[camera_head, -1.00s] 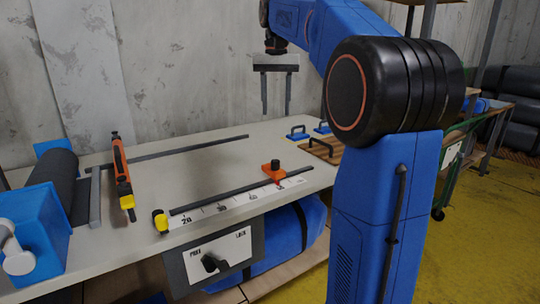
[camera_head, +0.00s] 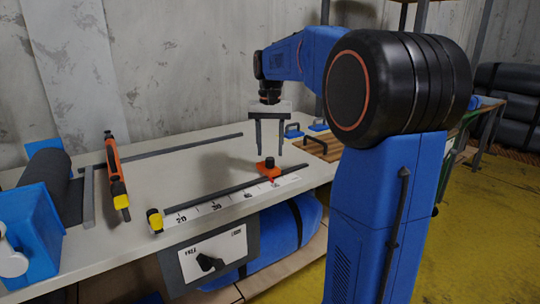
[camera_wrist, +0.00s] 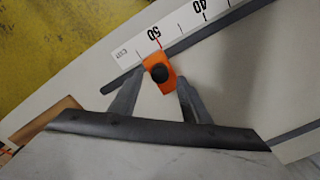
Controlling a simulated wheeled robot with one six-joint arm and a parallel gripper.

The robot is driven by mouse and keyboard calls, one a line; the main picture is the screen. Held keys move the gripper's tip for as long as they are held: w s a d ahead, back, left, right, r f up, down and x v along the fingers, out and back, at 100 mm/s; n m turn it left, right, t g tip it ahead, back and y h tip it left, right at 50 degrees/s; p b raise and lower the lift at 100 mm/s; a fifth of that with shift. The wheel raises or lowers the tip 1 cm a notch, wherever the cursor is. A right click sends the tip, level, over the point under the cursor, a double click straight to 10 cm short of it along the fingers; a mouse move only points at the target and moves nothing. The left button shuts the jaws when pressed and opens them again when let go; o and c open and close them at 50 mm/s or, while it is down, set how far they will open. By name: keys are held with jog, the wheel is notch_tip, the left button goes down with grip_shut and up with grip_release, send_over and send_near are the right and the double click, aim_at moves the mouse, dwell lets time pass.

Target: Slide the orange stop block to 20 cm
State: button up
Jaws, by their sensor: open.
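The orange stop block (camera_head: 268,171) with a black knob on top sits on a dark rail (camera_head: 215,189) beside a white printed scale (camera_head: 230,201). In the wrist view the orange block (camera_wrist: 158,68) is near the scale's 50 mark. The 20 mark (camera_head: 181,219) is at the scale's left end in the head view, near a yellow end piece (camera_head: 155,220). My gripper (camera_head: 268,150) is open and empty, pointing down just above the block. In the wrist view its fingers (camera_wrist: 159,84) appear on either side of the block; contact cannot be told.
A dial panel (camera_head: 210,262) marked FREE and LOCK is on the bench front. Blue-based handles (camera_head: 293,130) stand behind right. The bench top (camera_head: 185,165) is mostly clear.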

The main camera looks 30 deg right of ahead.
jog(key=shift+f, duration=1.45)
grip_shut()
jog(key=a, duration=2)
jog(key=s+a, duration=0.1)
jog(key=a, duration=0.9)
grip_release()
jog(key=shift+r, duration=0.1)
